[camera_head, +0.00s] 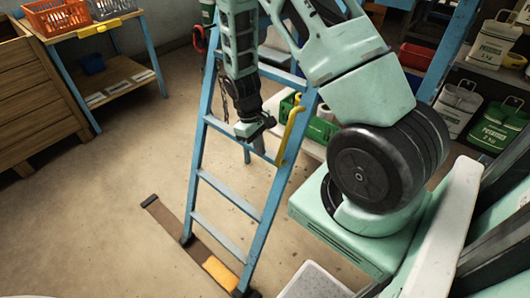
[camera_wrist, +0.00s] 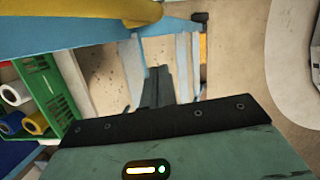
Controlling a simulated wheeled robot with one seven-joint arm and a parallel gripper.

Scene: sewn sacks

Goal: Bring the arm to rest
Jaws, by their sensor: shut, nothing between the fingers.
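My arm hangs down in front of a blue stepladder (camera_head: 208,120) in the head view. My gripper (camera_head: 253,128) is at the arm's low end, pointing down, and overlaps the ladder's rungs in the picture. In the wrist view my gripper (camera_wrist: 157,88) shows its dark fingers together, with nothing between them. I cannot tell from the head view how far the gripper is from the ladder. A yellow hooked bar (camera_head: 290,134) is on the ladder's right rail, just right of the gripper.
A green crate (camera_wrist: 35,90) with rolls stands close by the gripper. A brown strip (camera_head: 165,218) and a yellow cloth-like piece (camera_head: 220,272) lie at the ladder's feet. Potato sacks (camera_head: 493,40) stand on shelves at right. An orange basket (camera_head: 58,16) sits at upper left. The left floor is clear.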

